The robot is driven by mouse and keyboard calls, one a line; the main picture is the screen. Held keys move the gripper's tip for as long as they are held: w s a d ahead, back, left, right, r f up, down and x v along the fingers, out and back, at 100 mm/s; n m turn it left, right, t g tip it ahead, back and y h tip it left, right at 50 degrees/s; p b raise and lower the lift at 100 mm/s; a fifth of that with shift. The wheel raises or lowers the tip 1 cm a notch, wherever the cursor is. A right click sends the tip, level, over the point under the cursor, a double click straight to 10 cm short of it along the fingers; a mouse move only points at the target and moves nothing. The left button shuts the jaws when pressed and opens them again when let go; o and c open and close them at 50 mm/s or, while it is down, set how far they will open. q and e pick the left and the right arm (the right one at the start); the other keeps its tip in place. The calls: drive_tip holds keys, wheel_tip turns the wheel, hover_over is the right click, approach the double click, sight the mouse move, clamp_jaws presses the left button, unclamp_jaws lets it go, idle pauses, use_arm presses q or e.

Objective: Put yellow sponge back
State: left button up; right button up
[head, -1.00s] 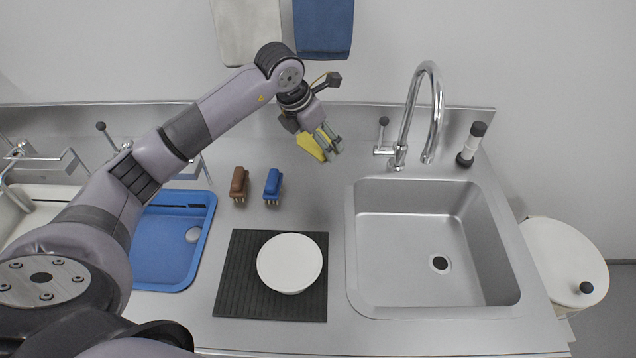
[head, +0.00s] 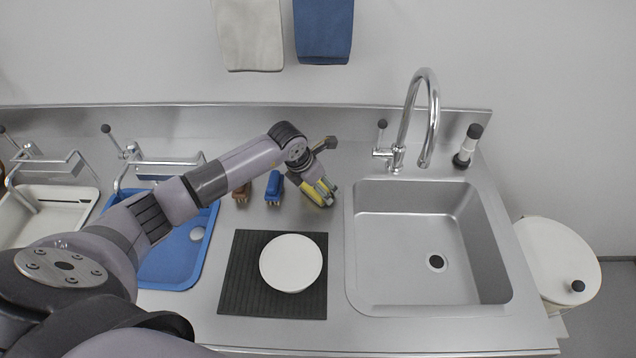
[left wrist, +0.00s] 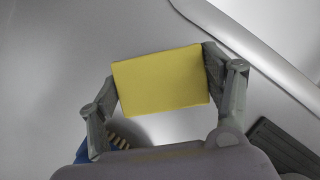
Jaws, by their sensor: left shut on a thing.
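The yellow sponge (left wrist: 160,82) is a flat rectangular block. In the left wrist view it sits between both fingers of my left gripper, which touch its two short sides. In the head view my left gripper (head: 322,190) is over the counter, right of the blue brush and behind the black mat. The sponge (head: 317,198) shows there partly hidden by the fingers. I cannot tell whether the sponge touches the counter. My right gripper is not in view.
A blue brush (head: 274,188) and a brown brush (head: 241,194) stand left of the gripper. The sink (head: 430,240) and faucet (head: 424,110) are to the right. A blue tray (head: 165,272) is at left.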

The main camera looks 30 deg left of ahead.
use_arm(q)
drive_tip(key=shift+f, duration=0.1)
drive_tip(key=o, duration=0.7)
drive_tip(key=shift+c, duration=0.2)
drive_tip(key=o, duration=0.4)
drive_tip(key=shift+o, duration=0.3)
